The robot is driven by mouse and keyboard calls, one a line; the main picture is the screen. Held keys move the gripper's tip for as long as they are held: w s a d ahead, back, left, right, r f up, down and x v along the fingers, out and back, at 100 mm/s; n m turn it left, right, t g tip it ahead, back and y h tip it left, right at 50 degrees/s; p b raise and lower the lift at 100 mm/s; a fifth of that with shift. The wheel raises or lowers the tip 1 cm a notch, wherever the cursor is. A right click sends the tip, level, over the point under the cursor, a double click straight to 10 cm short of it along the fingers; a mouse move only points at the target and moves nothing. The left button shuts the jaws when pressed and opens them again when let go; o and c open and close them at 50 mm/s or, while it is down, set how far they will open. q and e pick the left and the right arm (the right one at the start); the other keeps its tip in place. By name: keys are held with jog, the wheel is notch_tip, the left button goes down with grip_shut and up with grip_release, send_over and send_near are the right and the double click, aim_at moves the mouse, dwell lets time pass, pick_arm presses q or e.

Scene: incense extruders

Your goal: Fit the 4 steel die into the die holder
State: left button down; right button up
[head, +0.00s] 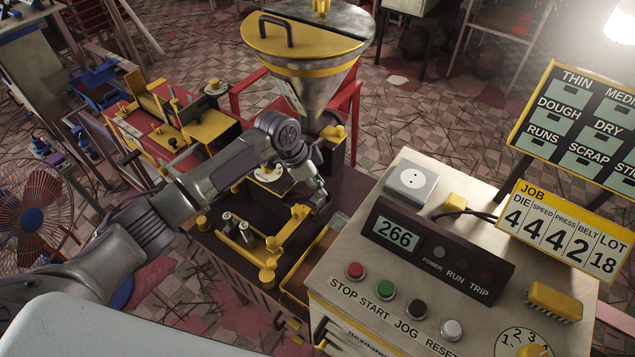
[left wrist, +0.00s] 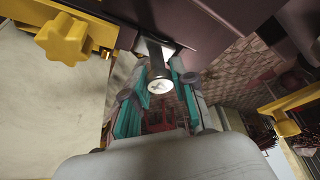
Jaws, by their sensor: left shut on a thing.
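My left gripper (head: 319,197) is in front of the extruder's steel hopper (head: 318,95), over the dark bench. In the left wrist view, the teal-padded fingers (left wrist: 159,82) are closed around a small steel die (left wrist: 160,86), whose pale round end faces the camera. Its shank runs up toward a dark block (left wrist: 205,22); I cannot tell whether it touches or enters it. No number on it is readable. Other steel dies (head: 226,217) stand in a yellow rack (head: 238,250) left of the gripper. I cannot make out the die holder for certain. My right gripper is not seen.
A control box (head: 440,270) with buttons and a 266 display stands close on the right. The job board (head: 560,230) reads die 4. Yellow knobs (head: 267,275) and a bracket (head: 298,217) rise from the bench near the gripper. A yellow star knob (left wrist: 68,38) is beside it.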

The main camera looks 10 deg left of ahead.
pick_arm(q)
jog(key=shift+f, duration=0.1)
jog(key=c, duration=0.9)
grip_release()
jog(key=shift+o, duration=0.2)
jog(key=v, duration=1.2)
